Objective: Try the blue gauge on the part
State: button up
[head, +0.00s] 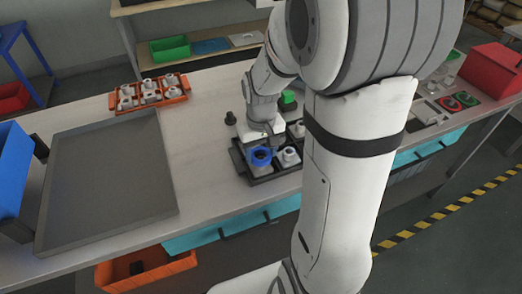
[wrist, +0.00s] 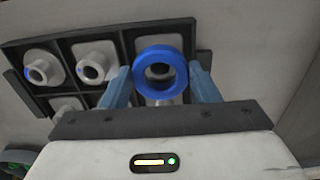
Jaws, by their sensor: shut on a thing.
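The blue gauge is a thick ring (head: 261,162), held between the tips of my gripper (head: 260,150). In the wrist view the fingers (wrist: 160,82) close on the ring (wrist: 143,62) from both sides. A white part shows beneath and through the ring (wrist: 160,102); I cannot tell whether the ring is touching it or apart above it. The part sits in a black compartment tray (wrist: 98,36). Other white parts with round necks stand in the tray, one to the right of the ring (head: 289,157).
A large grey tray (head: 110,180) fills the bench's left. An orange tray (head: 150,97) of white parts is at the back left. A dark knob-like object (head: 230,118) and a green object (head: 288,101) stand behind the black tray. Red and green pieces (head: 456,101) lie at right.

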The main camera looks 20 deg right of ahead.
jog(key=shift+f+b, duration=1.4)
jog(key=shift+f, duration=0.3)
dwell(0.7)
jog(key=shift+r, duration=0.1)
dwell(1.0)
jog(key=shift+r+p, duration=2.3)
jog(key=shift+r, duration=0.55)
jog(key=shift+r, duration=0.1)
notch_tip(320, 180, up, 4)
jog(key=p, duration=0.3)
